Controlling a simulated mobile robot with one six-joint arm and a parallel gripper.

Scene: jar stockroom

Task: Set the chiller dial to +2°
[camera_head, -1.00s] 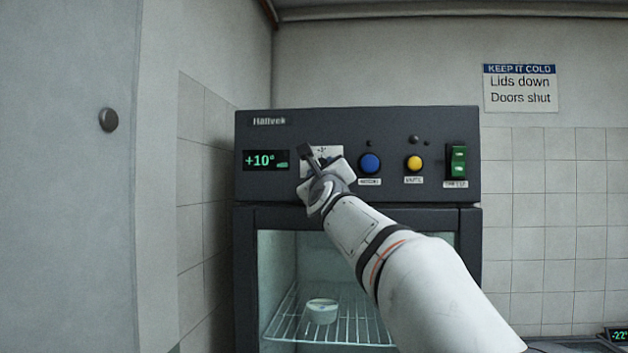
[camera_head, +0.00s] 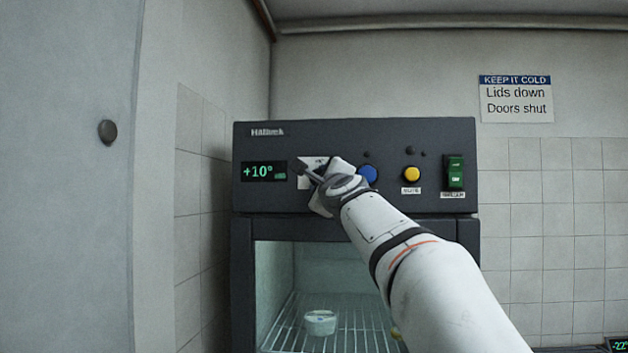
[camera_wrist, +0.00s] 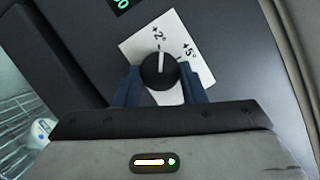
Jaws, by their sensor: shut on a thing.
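The chiller (camera_head: 320,137) has a dark control panel with a display (camera_head: 264,171) reading +10°. Its round black dial (camera_wrist: 158,72) sits on a white scale card (camera_wrist: 143,46) in the wrist view. The dial's white pointer line points up in that picture, at or close to the +2° mark; the +5° mark is to the right. My gripper (camera_wrist: 159,84) is shut on the dial, with one finger on each side. In the head view my gripper (camera_head: 318,181) covers the dial and part of the card.
Right of the dial are a blue button (camera_head: 367,175), a yellow button (camera_head: 412,174) and a green switch (camera_head: 455,172). Below, a small white jar (camera_head: 320,323) stands on a wire rack inside the chiller. A wall with a round knob (camera_head: 107,131) is at left.

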